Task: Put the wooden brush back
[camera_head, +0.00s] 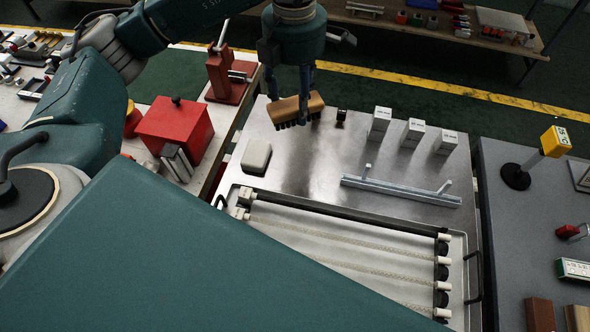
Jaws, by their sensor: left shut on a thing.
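The wooden brush (287,110) is a tan block with dark bristles pointing down, near the far left part of the steel table (330,150). My left gripper (303,108) comes down from above and is shut on the brush, with its fingers across the block. I cannot tell whether the bristles touch the table top or hang just above it. My right gripper is not in view.
A small black item (341,116) stands just right of the brush, then several white boxes. A pale block (256,156), a metal bar (400,191) and a tray of rods (340,213) lie nearer. A red box (174,130) sits on the left bench.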

